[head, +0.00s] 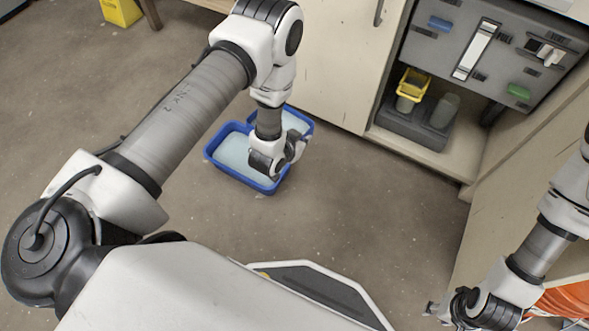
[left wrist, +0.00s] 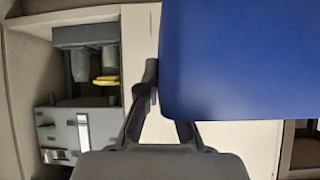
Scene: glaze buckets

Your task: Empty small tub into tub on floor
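A blue tub (head: 213,158) with pale blue contents stands on the floor in the head view. A second blue tub (head: 308,127), the small tub, shows behind it, partly hidden by my left arm; pale contents show inside it. My left gripper (head: 298,146) is at this tub's near side. In the left wrist view the small tub (left wrist: 240,60) fills the upper right; one finger lies along its edge and the other is partly hidden by it, so the gripper appears shut on it. My right gripper (head: 436,311) is low at the right, away from both tubs; its opening is unclear.
An open cabinet holds a grey tray (head: 405,130) with a yellow-rimmed container (head: 411,88) and a grey panel (head: 480,50). A cabinet door (head: 325,60) stands behind the tubs. An orange object (head: 565,300) is at the lower right. Floor in front is clear.

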